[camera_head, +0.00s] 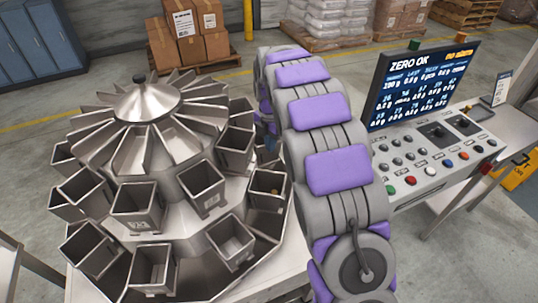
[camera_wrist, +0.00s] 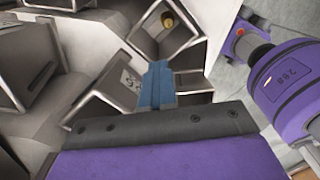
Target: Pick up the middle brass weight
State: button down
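A small brass-coloured piece (camera_wrist: 168,20) lies inside an open metal bucket (camera_wrist: 191,42) at the top of the wrist view. In the head view a small brass spot (camera_head: 275,191) shows in a bucket on the right side of the round weigher (camera_head: 141,103). No other brass piece is visible, so I cannot tell its place in a row. My gripper (camera_wrist: 157,85) shows blue fingertips close together in the wrist view, with nothing seen between them. The fingertips are below the brass piece in the picture and apart from it. My arm hides part of the head view, including the gripper.
Several steel buckets with thin rims (camera_head: 137,206) ring the weigher. A control panel (camera_head: 430,160) with buttons and a screen (camera_head: 422,85) reading "ZERO OK" stands right of my arm. Cardboard boxes (camera_head: 190,30) are at the back. Open floor lies behind the weigher.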

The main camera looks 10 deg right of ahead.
notch_tip(320, 180, up, 4)
jog(key=shift+r, duration=0.25)
jog(key=c, duration=1.2)
grip_release()
jog(key=shift+d, duration=0.35)
jog(key=o, duration=0.8)
jog(key=shift+w+a, duration=0.1)
jog(key=shift+a, duration=0.2)
jog(key=shift+d+r+p, duration=0.15)
jog(key=shift+p, duration=0.15)
